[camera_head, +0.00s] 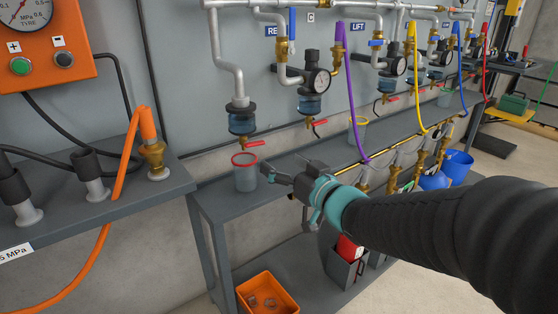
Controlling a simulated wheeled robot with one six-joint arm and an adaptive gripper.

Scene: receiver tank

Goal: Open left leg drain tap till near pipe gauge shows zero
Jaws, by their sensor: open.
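The leftmost pipe leg ends in a blue bowl (241,121) with a brass drain tap below it. Its red lever (254,143) points right, roughly level. A clear cup with a red rim (246,180) stands on the bench beneath the tap. My gripper (269,171) is open and empty, just right of the cup and below the red lever, pointing left. I cannot tell whether a fingertip touches the cup. The nearest round gauge on the pipework (319,82) is on the unit to the right; its needle is too small to read.
More bowls and red-handled taps line the wall to the right, with purple (353,100) and yellow hoses hanging down. A large TYRE gauge (24,8) and button box (48,66) are at upper left. An orange bin (246,295) is below the bench.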

